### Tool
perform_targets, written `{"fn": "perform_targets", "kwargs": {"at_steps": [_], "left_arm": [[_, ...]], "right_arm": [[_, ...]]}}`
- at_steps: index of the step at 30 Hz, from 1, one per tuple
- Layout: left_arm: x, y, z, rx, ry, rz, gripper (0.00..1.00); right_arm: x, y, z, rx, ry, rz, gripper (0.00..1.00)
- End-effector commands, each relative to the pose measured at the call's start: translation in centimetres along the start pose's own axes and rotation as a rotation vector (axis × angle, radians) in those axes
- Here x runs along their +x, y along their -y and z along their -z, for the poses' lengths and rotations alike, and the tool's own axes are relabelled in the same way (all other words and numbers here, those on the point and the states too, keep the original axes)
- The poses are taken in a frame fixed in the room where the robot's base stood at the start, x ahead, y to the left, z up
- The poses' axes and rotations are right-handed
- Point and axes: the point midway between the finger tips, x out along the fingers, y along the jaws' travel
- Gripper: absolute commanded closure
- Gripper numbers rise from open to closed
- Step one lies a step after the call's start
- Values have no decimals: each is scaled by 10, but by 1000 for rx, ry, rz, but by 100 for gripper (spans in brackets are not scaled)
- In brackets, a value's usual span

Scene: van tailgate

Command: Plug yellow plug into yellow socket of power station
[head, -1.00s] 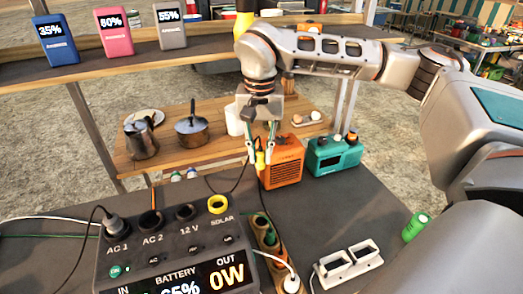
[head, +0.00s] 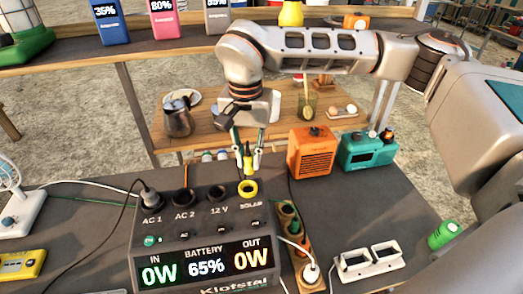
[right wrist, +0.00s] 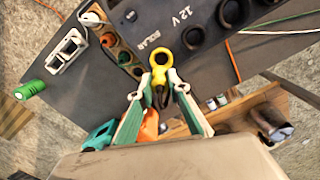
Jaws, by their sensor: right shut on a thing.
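The power station (head: 205,235) is a dark box with a lit display and a row of sockets on top. Its yellow socket (head: 248,188), a ring marked SOLAR, is at the right end of the row. My right gripper (head: 247,160) is shut on the yellow plug (head: 247,166) right behind and above that socket. In the right wrist view the plug (right wrist: 159,75) sits between the fingertips (right wrist: 157,88), just below the yellow ring (right wrist: 163,53). Whether plug and ring touch, I cannot tell. My left gripper is not in view.
An orange radio (head: 312,153) and a teal radio (head: 369,151) stand behind. A grey plug (head: 149,200) fills AC 1. A fan (head: 14,195) is at left.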

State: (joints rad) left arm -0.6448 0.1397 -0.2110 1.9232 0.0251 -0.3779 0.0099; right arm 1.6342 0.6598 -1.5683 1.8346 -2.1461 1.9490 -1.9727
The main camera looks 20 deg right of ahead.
Motion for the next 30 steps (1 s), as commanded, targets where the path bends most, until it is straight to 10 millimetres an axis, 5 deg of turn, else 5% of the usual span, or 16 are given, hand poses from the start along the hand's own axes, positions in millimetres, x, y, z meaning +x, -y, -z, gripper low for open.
{"fn": "perform_targets", "kwargs": {"at_steps": [18,30], "left_arm": [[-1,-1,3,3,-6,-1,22],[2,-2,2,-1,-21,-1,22]], "right_arm": [[0,6,-4,0,0,0,100],[26,4,-5,0,0,-1,100]]}}
